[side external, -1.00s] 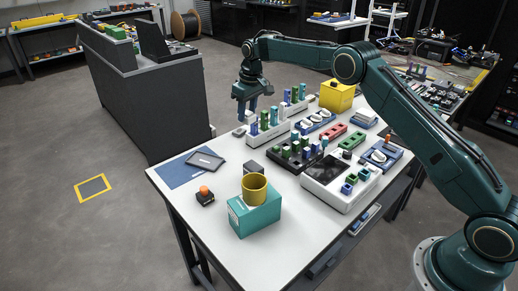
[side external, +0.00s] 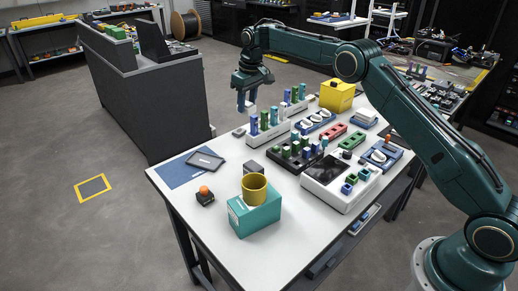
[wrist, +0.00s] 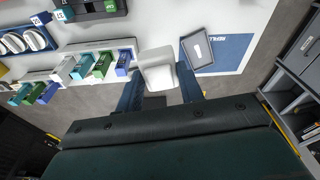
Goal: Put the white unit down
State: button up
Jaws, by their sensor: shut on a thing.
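The white unit (wrist: 158,72) sits between the two blue fingers of my gripper (wrist: 159,88) in the wrist view. My gripper is shut on it. In the side view my gripper (side external: 247,103) hangs at the far edge of the white table (side external: 196,213), with the small pale unit (side external: 248,107) at its fingertips. The unit appears to be above the tabletop, left of the white rack in the side view. Its underside is hidden.
A white rack (side external: 267,134) of upright blue, green and white pieces stands close by; it also shows in the wrist view (wrist: 92,50). A dark tablet (side external: 205,160) lies on a blue mat (side external: 178,172). The teal box (side external: 262,214) with a yellow cup (side external: 254,187) stands nearer.

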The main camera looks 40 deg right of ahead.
jog(key=shift+s+r+n, duration=0.35)
jog(key=shift+s+n, duration=0.45)
jog(key=shift+s, duration=0.1)
jog(key=s+a+n+g, duration=0.1)
jog(key=s+n, duration=0.6)
jog(key=s, duration=0.8)
jog(key=s+a+n+y, duration=0.1)
jog(key=s+n, duration=0.6)
jog(key=s, duration=0.8)
jog(key=shift+a+f+n+g, duration=0.2)
jog(key=shift+a+n+g, duration=0.15)
jog(key=shift+a, duration=0.55)
jog(key=shift+f, duration=0.1)
notch_tip(320, 180, down, 16)
jog(key=shift+f, duration=1.9)
